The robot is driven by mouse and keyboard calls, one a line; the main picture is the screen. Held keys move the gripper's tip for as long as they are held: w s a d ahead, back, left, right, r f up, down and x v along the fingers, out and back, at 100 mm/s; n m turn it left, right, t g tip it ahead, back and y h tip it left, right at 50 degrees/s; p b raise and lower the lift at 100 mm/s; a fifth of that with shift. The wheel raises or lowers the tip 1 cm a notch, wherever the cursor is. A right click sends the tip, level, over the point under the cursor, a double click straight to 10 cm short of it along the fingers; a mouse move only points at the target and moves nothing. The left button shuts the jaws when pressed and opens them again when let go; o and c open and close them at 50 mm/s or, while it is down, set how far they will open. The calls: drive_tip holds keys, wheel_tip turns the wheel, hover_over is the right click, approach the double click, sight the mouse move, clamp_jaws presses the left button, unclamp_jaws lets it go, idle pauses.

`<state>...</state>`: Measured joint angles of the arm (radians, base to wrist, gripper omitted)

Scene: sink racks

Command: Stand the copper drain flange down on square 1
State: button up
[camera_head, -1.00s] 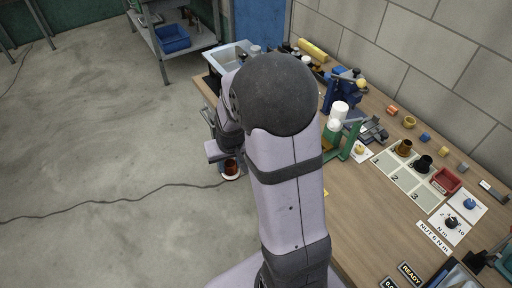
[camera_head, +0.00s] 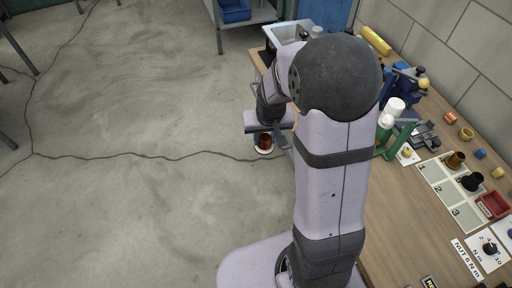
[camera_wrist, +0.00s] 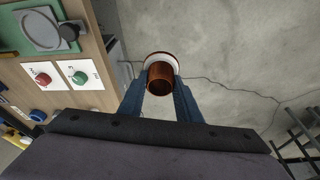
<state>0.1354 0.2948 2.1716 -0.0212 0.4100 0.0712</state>
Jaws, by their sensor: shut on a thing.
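My gripper (camera_wrist: 160,88) is shut on the copper drain flange (camera_wrist: 160,80), a short copper tube with a wide white and reddish rim. In the head view the flange (camera_head: 264,142) hangs left of the workbench, over the concrete floor, with its open end up. My arm hides part of the bench. The numbered board (camera_head: 432,172) lies on the bench at the right, with squares marked 1, 2 and 3. A brown-gold fitting (camera_head: 455,160) stands in the row of number 1. A black fitting (camera_head: 472,182) stands in the row of number 2.
A green stand (camera_head: 396,142), white bottles (camera_head: 394,106) and a blue machine (camera_head: 405,85) stand behind the board. A red tray (camera_head: 493,204) lies right of it. Small coloured parts line the wall. The floor around the flange looks clear.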

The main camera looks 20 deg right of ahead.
drive_tip(key=d+r+m+g+h+b, duration=0.1)
drive_tip(key=d+r+m, duration=0.25)
drive_tip(key=d, duration=0.75)
drive_tip(key=d+r+m+h, duration=0.1)
drive_tip(key=d+r+m, duration=0.25)
drive_tip(key=d, duration=0.65)
drive_tip(key=s+d+r+m+g, duration=0.1)
drive_tip(key=s+d+r+m, duration=0.5)
drive_tip(key=d, duration=0.5)
drive_tip(key=s+d+r+m+g, duration=0.15)
drive_tip(key=s+d+r, duration=0.25)
drive_tip(key=s+d, duration=0.55)
drive_tip(key=m+p, duration=0.4)
drive_tip(key=p, duration=0.3)
hover_over(432, 171)
drive_tip(key=a+x, duration=0.2)
drive_tip(key=x, duration=0.6)
drive_tip(key=a+f+x, duration=0.1)
drive_tip(key=a+x, duration=0.1)
drive_tip(key=x, duration=0.7)
drive_tip(key=shift+w, duration=0.25)
drive_tip(key=shift+d+f, duration=0.15)
drive_tip(key=shift+f, duration=0.1)
drive_tip(key=shift+a+b+x, duration=0.2)
drive_tip(key=shift+b+x, duration=0.35)
drive_tip(key=shift+x, duration=0.4)
drive_tip(key=shift+a+b+x, duration=0.25)
drive_tip(key=shift+b+x, duration=0.3)
drive_tip(key=shift+x, duration=0.4)
